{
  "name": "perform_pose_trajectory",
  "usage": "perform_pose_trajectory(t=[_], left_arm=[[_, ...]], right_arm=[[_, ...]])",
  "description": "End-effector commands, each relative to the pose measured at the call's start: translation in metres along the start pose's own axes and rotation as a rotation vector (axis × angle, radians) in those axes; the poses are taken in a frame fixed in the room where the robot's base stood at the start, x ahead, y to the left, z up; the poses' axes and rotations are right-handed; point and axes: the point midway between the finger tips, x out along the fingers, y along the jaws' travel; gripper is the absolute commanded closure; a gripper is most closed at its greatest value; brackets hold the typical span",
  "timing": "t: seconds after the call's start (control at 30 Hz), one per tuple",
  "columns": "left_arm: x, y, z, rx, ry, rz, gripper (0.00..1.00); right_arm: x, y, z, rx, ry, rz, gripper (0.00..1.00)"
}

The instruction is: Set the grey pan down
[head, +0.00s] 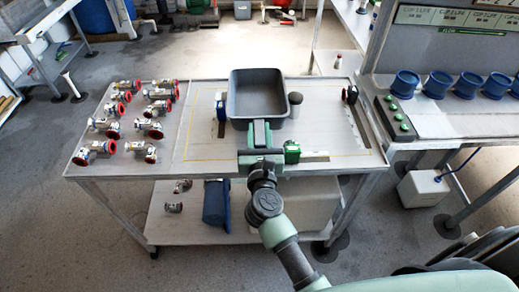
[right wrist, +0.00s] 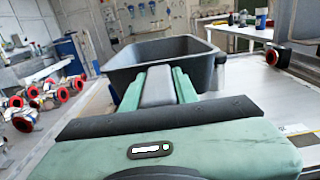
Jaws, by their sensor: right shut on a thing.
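The grey pan (head: 257,80) is a deep rectangular tray over the middle of the table, inside the yellow outline. It looks level and empty in the head view. My right gripper (head: 260,132) is shut on its near side. In the right wrist view the pan (right wrist: 130,62) stands ahead of my right gripper (right wrist: 158,85), whose fingers meet its near wall. The pan's underside is hidden, so I cannot tell whether it touches the table. My left gripper is not in view.
Several red-flanged metal fittings (head: 103,148) stand on the table's left part. Blue cups (head: 437,84) line the right-hand bench. The front right table top is mostly clear.

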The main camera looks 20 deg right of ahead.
Motion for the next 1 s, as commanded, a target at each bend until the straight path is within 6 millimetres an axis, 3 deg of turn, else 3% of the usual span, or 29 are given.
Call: perform_pose_trajectory(t=[0.2,0.43,0.87,0.9,0.97,1.0], left_arm=[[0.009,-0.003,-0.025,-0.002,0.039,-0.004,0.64],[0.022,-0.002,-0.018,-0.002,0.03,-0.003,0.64],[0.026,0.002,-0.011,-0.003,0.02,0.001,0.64],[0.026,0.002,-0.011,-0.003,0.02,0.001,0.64],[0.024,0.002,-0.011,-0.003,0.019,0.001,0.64],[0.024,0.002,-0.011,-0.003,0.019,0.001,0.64]], right_arm=[[0.001,0.0,-0.021,-0.001,-0.002,0.0,1.0],[0.001,0.0,-0.053,-0.002,-0.003,0.0,1.0],[0.001,0.0,-0.06,0.001,-0.004,-0.001,1.0],[0.0,0.0,-0.061,0.001,-0.001,-0.001,0.68],[0.0,0.0,-0.06,0.001,-0.001,-0.001,0.52],[0.0,0.0,-0.06,0.001,-0.001,-0.001,0.49]])
